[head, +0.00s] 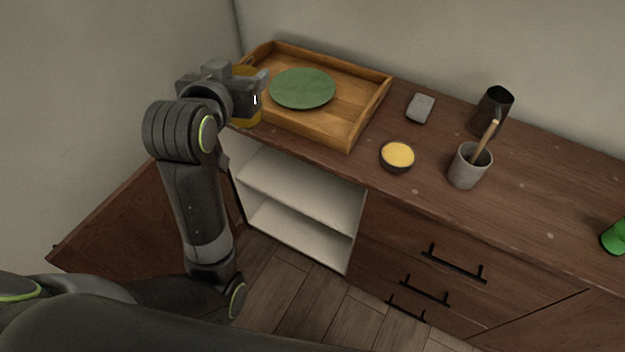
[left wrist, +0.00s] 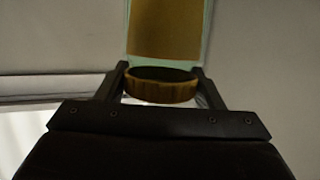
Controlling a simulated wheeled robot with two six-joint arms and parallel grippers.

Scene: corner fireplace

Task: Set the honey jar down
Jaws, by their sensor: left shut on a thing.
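The honey jar (head: 248,110) is amber and sits at the left end of the wooden tray, mostly hidden behind my left gripper (head: 258,92) in the head view. In the left wrist view the jar (left wrist: 165,28) shows amber with clear edges, and its ribbed golden-brown lid (left wrist: 160,88) is between the two fingers of my left gripper (left wrist: 162,84). My left gripper is shut on the jar. I cannot tell whether the jar's base touches a surface. My right gripper is not in view.
The wooden tray (head: 345,131) holds a green plate (head: 302,88). To its right are a grey block (head: 420,108), a yellow-filled bowl (head: 397,156), a grey cup (head: 465,171) with a wooden stick and a dark pitcher (head: 493,110). An open cabinet (head: 300,190) is below; free counter (head: 545,200) lies right.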

